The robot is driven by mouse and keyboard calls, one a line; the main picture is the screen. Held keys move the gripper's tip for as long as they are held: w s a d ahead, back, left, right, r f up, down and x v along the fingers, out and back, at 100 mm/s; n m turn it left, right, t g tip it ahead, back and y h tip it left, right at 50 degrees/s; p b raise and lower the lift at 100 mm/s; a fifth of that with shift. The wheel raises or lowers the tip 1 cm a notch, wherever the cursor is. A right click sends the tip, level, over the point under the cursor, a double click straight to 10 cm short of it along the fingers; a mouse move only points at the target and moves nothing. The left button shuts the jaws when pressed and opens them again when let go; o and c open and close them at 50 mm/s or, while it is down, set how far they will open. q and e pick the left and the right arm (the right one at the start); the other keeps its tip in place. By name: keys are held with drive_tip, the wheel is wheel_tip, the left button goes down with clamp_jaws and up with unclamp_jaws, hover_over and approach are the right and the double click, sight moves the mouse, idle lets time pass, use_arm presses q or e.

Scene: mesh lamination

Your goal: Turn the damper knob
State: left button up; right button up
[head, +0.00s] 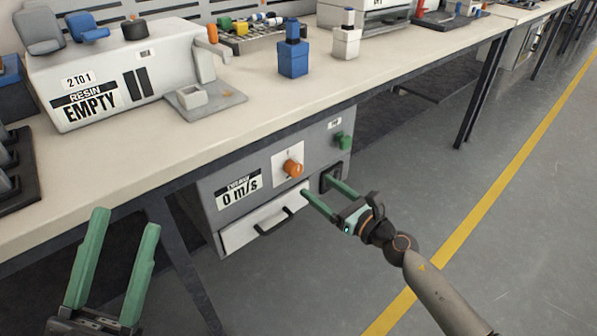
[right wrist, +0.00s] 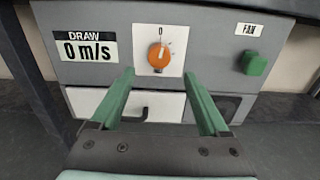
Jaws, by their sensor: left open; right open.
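The orange damper knob (head: 293,168) sits on a white plate on the front of a grey unit (head: 212,205) under the bench. In the right wrist view the knob (right wrist: 159,56) is near the middle top, with its pointer mark up by the 0. My right gripper (head: 316,185) is open and empty in front of the panel. In the right wrist view its fingertips (right wrist: 158,74) stand apart, left and right of the knob and slightly below it; I see no contact. My left gripper (head: 125,220) is open and empty at the lower left, away from the unit.
A DRAW display (right wrist: 83,44) reads 0 m/s. A green FAN button (right wrist: 254,63) is right of the knob. A drawer front with a dark handle (head: 273,221) is below. The bench top (head: 240,130) overhangs the unit. The floor at right (head: 500,240) is clear.

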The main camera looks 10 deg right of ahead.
sight(297, 172)
drive_tip(key=b+x, duration=0.1)
drive_tip(key=x, duration=0.7)
drive_tip(key=shift+w+a+b, duration=0.1)
drive_tip(key=shift+b, duration=0.25)
clamp_jaws()
